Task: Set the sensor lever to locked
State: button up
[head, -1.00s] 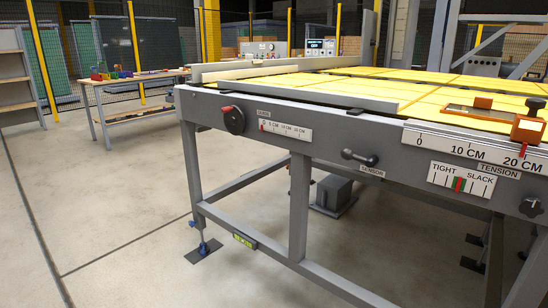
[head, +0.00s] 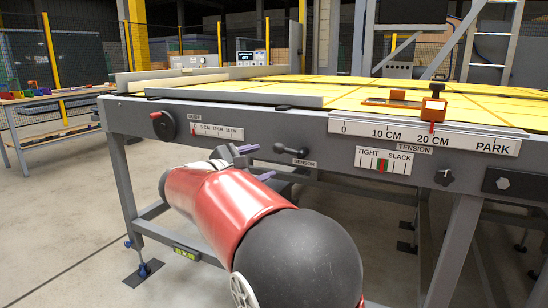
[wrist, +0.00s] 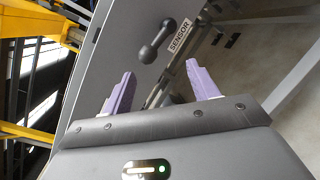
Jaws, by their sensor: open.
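The sensor lever (head: 290,150) is a dark bar with a ball at each end on the grey front rail of the table, above the SENSOR label (head: 304,161). In the head view it lies nearly level, its right end slightly lower. My gripper (head: 256,163) is open and empty, just left of the lever and slightly below it. In the wrist view its two purple fingers (wrist: 162,88) point toward the rail, with the lever (wrist: 156,42) beyond them, apart from both fingertips. No locked mark is legible near the lever.
The guide knob (head: 162,125) with its red handle is to the left on the rail. The TIGHT/SLACK tension gauge (head: 383,161) and tension knob (head: 443,177) are to the right. A ruler scale (head: 425,137) and orange slider (head: 433,108) sit above. Table legs stand below.

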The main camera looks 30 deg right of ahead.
aim_at(277, 151)
jog(key=x, duration=0.5)
jog(key=w+r+x, duration=0.1)
jog(key=x, duration=0.1)
jog(key=shift+w+d, duration=0.15)
grip_shut()
dwell(0.3)
